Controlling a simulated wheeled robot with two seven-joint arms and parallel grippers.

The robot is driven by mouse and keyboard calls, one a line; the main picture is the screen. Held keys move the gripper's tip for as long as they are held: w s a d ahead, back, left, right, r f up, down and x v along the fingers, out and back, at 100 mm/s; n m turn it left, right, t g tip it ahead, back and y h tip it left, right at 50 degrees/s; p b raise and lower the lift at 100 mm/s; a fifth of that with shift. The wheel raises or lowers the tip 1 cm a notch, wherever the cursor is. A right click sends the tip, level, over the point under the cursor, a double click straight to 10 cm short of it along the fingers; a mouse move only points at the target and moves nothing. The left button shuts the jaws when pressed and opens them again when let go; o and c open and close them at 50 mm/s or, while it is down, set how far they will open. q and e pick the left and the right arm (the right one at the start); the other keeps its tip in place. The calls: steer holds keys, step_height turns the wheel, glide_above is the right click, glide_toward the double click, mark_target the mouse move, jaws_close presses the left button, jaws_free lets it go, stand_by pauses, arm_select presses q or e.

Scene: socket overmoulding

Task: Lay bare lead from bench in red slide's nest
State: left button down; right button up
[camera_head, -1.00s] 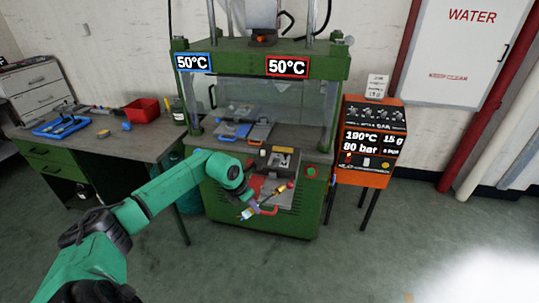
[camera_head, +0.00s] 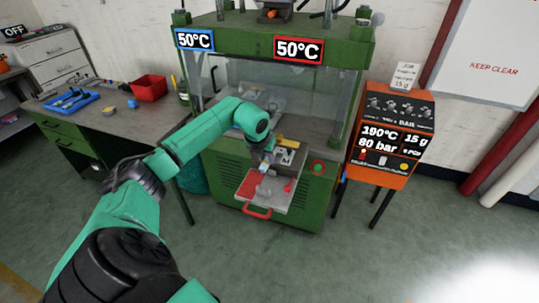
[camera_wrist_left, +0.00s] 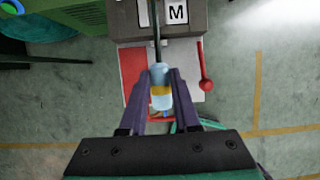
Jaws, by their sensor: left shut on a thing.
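The red slide (camera_head: 243,190) is a pale plate with a red patch and a red front handle (camera_head: 257,212), pulled out at the front of the green press. Part of it, with a red ball-ended lever (camera_wrist_left: 206,85), shows in the left wrist view. My left gripper (camera_head: 265,168) is over the slide's back part. In the left wrist view it (camera_wrist_left: 160,92) is shut on the lead (camera_wrist_left: 160,75), a light blue end with a yellow band and a dark cable running away toward a block marked M. I cannot tell whether the lead touches the nest, which is mostly hidden.
The green press (camera_head: 335,110) has a clear guard above the slide. An orange control unit (camera_head: 392,150) stands to its right. The bench (camera_head: 130,125) at left holds a red bin (camera_head: 149,88) and a blue tray (camera_head: 70,103). Floor in front is clear.

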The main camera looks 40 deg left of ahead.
arm_select(q)
steer(key=shift+s+r, duration=0.1)
steer(key=shift+s, duration=0.15)
steer(key=shift+w+f+b, duration=0.1)
steer(key=shift+f+b, duration=0.15)
steer(key=shift+b, duration=0.15)
steer(key=shift+w+f+b, duration=0.2)
steer(key=shift+f+b, duration=0.7)
steer(key=shift+f, duration=0.3)
step_height(320, 180, down, 2)
steer(key=shift+s+b, duration=0.15)
steer(key=shift+b, duration=0.7)
steer(key=shift+f+b, duration=1.5)
steer(key=shift+f, duration=0.4)
arm_select(e)
step_height(320, 180, down, 7)
steer(key=shift+s+f, duration=0.2)
steer(key=shift+s, duration=0.2)
arm_select(q)
steer(key=c, duration=0.6)
jaws_free()
